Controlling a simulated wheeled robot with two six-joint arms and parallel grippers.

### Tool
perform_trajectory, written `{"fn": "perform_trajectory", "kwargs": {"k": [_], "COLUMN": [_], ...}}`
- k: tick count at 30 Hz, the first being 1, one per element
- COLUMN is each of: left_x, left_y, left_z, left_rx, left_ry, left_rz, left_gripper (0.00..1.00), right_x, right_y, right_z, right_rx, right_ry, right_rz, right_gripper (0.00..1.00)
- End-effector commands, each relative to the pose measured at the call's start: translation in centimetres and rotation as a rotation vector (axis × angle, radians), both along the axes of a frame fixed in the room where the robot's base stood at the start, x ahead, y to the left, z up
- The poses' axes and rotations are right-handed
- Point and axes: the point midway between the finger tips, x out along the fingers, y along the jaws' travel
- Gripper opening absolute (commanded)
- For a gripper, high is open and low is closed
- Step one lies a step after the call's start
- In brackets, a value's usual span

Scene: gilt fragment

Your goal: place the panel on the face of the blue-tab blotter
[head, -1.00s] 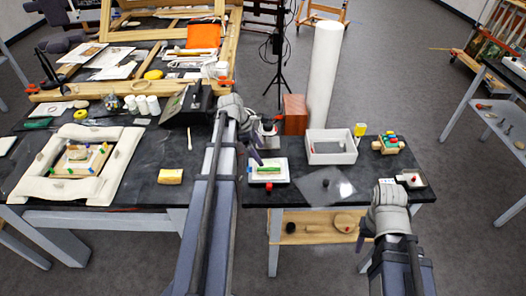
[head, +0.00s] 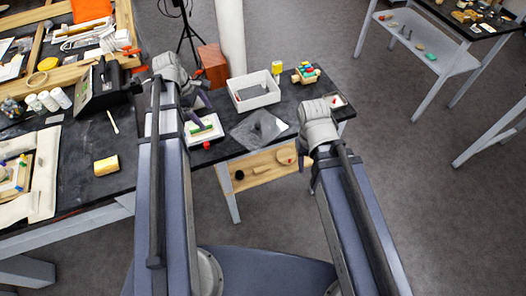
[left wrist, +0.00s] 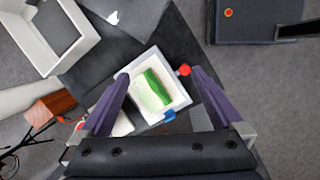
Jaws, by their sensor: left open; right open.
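A small pale panel with a green strip (left wrist: 155,88) lies on a white square pad (left wrist: 180,92), which I take for a blotter. A blue tab (left wrist: 168,116) shows at the pad's near edge and a red knob (left wrist: 184,70) at its far right corner. In the head view the pad (head: 216,130) is partly hidden by my left gripper (head: 203,113). That gripper is open and empty above it, its fingers either side of the panel in the left wrist view (left wrist: 160,76). My right gripper (head: 304,160) is open by the table's front edge; its fingers are mostly hidden.
A white tray (head: 240,104) and a thin grey sheet (head: 245,134) are beside the pad. A brown box (head: 212,65) and a white column (head: 230,35) stand behind. A lower shelf (head: 262,172) holds round items.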

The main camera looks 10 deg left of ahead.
Motion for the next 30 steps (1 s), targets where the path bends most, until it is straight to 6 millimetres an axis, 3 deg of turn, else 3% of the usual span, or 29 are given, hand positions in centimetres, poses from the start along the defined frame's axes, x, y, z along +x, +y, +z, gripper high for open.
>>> {"fn": "perform_trajectory", "kwargs": {"k": [1, 3, 9, 12, 16, 21, 30], "left_x": [-1.2, -2.5, -7.1, -9.5, -11.9, -13.4, -13.6], "left_y": [-3.9, -7.8, -17.1, -20.2, -22.9, -24.5, -24.7], "left_z": [-0.2, -0.4, -0.8, -0.9, -0.8, -0.8, -0.8], "left_rx": [0.038, 0.09, 0.211, 0.255, 0.293, 0.317, 0.32], "left_ry": [-0.012, -0.03, -0.071, -0.083, -0.088, -0.087, -0.087], "left_rz": [-0.178, -0.418, -1.098, -1.397, -1.693, -1.898, -1.938], "left_gripper": [1.0, 1.0, 1.0, 1.0, 1.0, 1.0, 1.0], "right_x": [0.0, 0.0, 0.0, 0.0, 0.0, 0.0, 0.0], "right_y": [0.0, 0.0, 0.0, 0.0, 0.0, 0.0, 0.0], "right_z": [0.0, 0.0, 0.0, 0.0, 0.0, 0.0, 0.0], "right_rx": [0.0, 0.0, 0.0, 0.0, 0.0, 0.0, 0.0], "right_ry": [0.0, 0.0, 0.0, 0.0, 0.0, 0.0, 0.0], "right_rz": [0.0, 0.0, 0.0, 0.0, 0.0, 0.0, 0.0], "right_gripper": [0.5, 0.5, 0.5, 0.5, 0.5, 0.5, 0.5]}}
